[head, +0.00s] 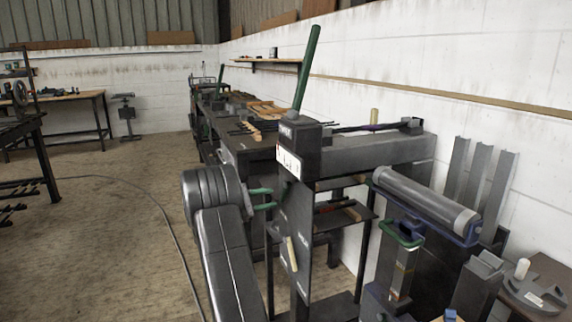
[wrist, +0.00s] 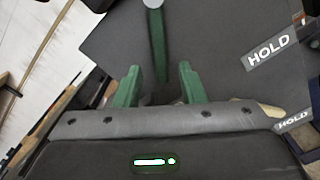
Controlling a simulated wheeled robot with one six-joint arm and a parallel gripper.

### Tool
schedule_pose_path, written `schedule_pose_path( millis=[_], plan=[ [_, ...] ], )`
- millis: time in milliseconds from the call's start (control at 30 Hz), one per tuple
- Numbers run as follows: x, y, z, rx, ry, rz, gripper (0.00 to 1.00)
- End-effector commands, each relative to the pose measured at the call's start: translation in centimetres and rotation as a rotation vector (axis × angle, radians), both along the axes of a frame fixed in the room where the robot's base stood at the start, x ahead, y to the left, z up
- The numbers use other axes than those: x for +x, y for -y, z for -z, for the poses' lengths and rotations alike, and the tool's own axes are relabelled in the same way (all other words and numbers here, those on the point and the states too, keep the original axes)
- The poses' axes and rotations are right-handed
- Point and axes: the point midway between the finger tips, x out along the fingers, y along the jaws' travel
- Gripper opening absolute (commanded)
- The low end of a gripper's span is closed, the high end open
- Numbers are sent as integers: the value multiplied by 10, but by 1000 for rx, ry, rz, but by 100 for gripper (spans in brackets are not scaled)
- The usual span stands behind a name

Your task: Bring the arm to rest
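My gripper (head: 270,198) has two green fingers pointing right, toward the side of a dark post (head: 302,215). In the wrist view the fingers of my gripper (wrist: 158,72) stand apart, with nothing visibly clamped between them. A green bar (wrist: 157,42) with a pale round end shows beyond and between the fingertips; I cannot tell which part it is. A green lever (head: 306,70) rises from the top of the post, leaning slightly right, well above my gripper. A dark panel (wrist: 225,35) with "HOLD" labels lies ahead in the wrist view.
A long dark workbench (head: 245,150) with tools runs behind the post along the white wall. A grey roller (head: 425,198) on a blue stand is at right. A white-topped peg (head: 521,268) stands at lower right. The floor (head: 110,220) at left is open, crossed by a cable.

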Motion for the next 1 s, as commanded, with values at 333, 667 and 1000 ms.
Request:
schedule_pose_path(
  millis=[333,667,1000],
  plan=[
    [14,34,0,0,0,0,36],
    [13,33,0,-7,-15,-1,36],
    [8,17,-1,0,0,-2,36]
  ],
)
